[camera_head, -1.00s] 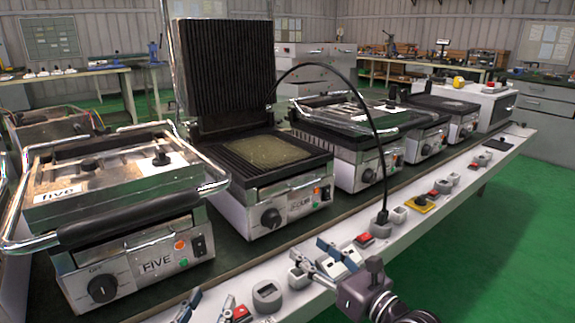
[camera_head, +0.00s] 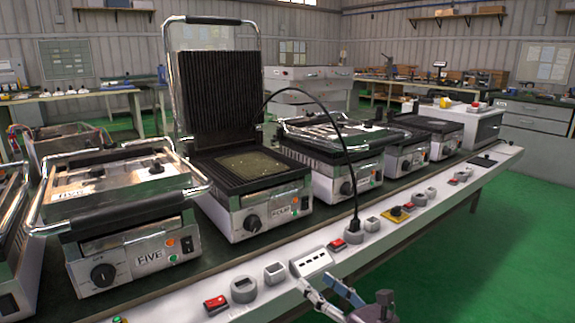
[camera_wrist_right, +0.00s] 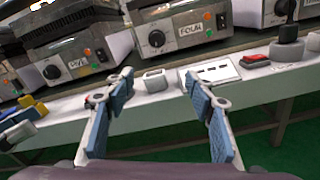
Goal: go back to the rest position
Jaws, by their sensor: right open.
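My right gripper (camera_head: 318,284) shows at the bottom of the head view, in front of the bench's white front edge. In the right wrist view its two blue-padded fingers (camera_wrist_right: 158,92) are spread apart with nothing between them. A blue-padded piece (camera_wrist_right: 16,132) at the left edge of the wrist view looks like part of my left gripper. Its jaws are mostly cut off, so I cannot tell their state. The grill labelled FIVE (camera_head: 135,255) is closed. The grill beside it (camera_head: 262,215) has its ribbed lid raised.
The white bench edge (camera_head: 415,215) carries red switches, sockets and a yellow-based knob (camera_head: 398,214). A black cable (camera_head: 345,150) arcs up from a plug on it. More grills stand to the right. Green floor (camera_head: 480,260) is open at right.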

